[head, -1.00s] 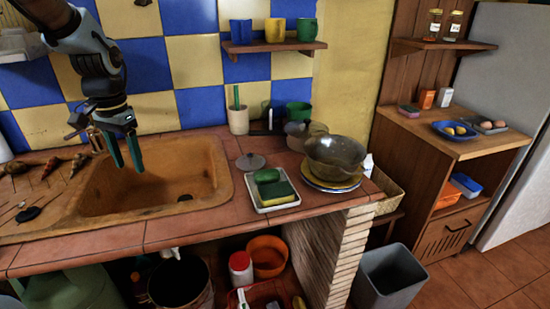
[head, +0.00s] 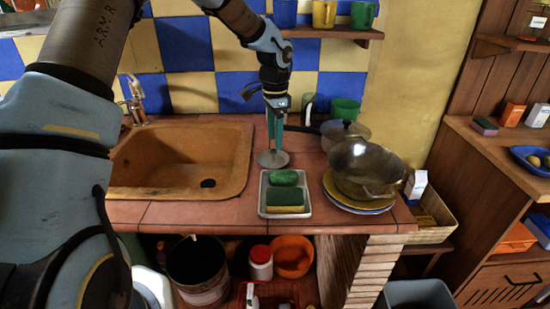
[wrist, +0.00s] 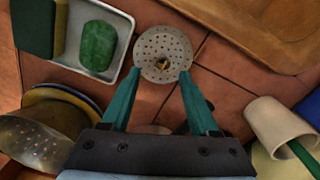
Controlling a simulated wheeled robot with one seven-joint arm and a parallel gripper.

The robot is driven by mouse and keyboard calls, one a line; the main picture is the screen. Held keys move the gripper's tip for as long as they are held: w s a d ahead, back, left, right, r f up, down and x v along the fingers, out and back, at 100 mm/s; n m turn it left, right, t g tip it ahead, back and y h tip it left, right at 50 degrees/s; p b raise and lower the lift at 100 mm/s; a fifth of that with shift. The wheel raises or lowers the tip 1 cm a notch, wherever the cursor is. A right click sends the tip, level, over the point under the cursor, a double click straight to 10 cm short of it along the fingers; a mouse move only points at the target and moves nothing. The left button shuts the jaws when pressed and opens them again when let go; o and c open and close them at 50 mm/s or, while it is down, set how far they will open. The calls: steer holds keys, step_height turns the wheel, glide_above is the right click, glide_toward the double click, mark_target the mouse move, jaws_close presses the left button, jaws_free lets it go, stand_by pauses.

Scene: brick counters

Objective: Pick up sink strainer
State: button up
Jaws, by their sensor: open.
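The sink strainer (head: 273,159) is a flat grey disc lying on the tiled counter, between the sink and the white tray. In the wrist view the strainer (wrist: 163,54) shows its small holes and a little knob at its middle. My gripper (head: 275,142) points down just above the strainer. In the wrist view my gripper (wrist: 160,85) is open, with one green finger on each side of the strainer's near part and nothing between them. I cannot tell the exact height gap.
A white tray (head: 265,208) with a green soap and a sponge (head: 285,198) sits close in front. The sink (head: 180,183) lies left. A white cup (wrist: 280,125) is near in the wrist view.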

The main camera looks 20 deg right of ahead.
mark_target(273, 150)
steer(key=shift+w+a+f+p, duration=0.15)
steer(key=shift+f+p, duration=0.45)
steer(key=shift+f, duration=0.8)
steer(key=shift+w+a+f+p, duration=0.1)
steer(key=shift+f+p, duration=0.45)
steer(key=shift+f, duration=0.8)
jaws_close()
